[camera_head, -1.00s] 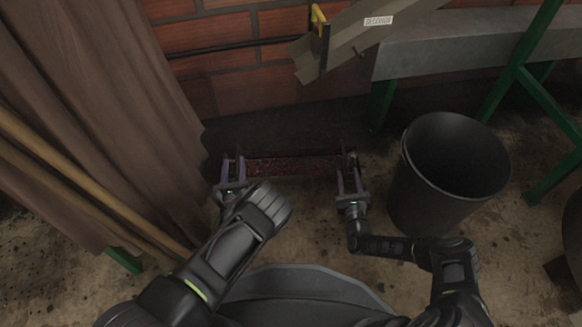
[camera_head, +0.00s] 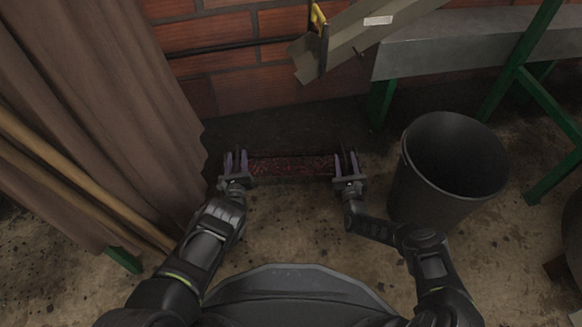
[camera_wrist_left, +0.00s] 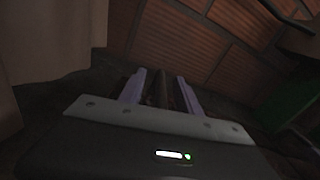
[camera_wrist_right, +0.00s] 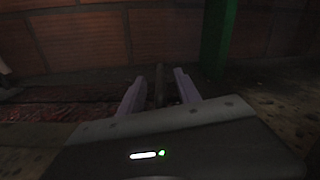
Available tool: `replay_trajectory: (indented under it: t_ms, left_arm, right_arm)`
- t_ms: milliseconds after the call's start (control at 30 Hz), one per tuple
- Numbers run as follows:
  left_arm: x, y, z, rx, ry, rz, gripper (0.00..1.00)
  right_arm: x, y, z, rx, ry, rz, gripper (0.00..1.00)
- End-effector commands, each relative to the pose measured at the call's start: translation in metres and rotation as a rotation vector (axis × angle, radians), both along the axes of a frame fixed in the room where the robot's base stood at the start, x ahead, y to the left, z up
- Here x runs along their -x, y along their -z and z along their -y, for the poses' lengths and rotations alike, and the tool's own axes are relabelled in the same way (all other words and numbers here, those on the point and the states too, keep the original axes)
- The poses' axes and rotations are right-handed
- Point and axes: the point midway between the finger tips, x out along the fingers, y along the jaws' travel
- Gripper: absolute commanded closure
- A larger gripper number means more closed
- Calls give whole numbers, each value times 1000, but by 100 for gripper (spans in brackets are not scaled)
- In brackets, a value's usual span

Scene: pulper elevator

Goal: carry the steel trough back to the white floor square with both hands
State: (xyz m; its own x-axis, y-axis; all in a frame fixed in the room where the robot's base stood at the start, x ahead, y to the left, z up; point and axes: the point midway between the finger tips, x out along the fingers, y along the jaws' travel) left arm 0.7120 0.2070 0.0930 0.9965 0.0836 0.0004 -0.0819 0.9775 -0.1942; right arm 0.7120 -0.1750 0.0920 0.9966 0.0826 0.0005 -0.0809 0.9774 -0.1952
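The steel trough (camera_head: 293,178) lies on the dark floor by the brick wall, filled with dark red fruit; its steel is mostly in shadow. My left gripper (camera_head: 236,160) is at its left end, open, with a dark upright part of that end between the purple fingers. These fingers also show in the left wrist view (camera_wrist_left: 160,88). My right gripper (camera_head: 346,163) is at the right end, open, with a dark upright post between its fingers. In the right wrist view (camera_wrist_right: 158,88) there are gaps beside that post. I cannot make out the white floor square.
A black bin (camera_head: 440,185) stands close to the right of my right gripper. A brown curtain (camera_head: 110,120) with wooden poles (camera_head: 80,180) is at left. A sloped metal chute (camera_head: 345,45) hangs above, beside a green-legged bench (camera_head: 440,52). The floor nearer me is bare.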

Motion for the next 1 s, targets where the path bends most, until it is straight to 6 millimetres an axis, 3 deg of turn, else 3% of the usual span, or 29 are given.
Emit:
replay_trajectory:
  t_ms: [233,700,1000]
  left_arm:
    - [0,0,0,0,0,-1,61]
    - [0,0,0,1,0,-1,100]
    - [0,0,0,1,0,-1,100]
  right_arm:
    - [0,0,0,0,0,0,61]
    - [0,0,0,1,0,0,100]
    - [0,0,1,1,1,0,100]
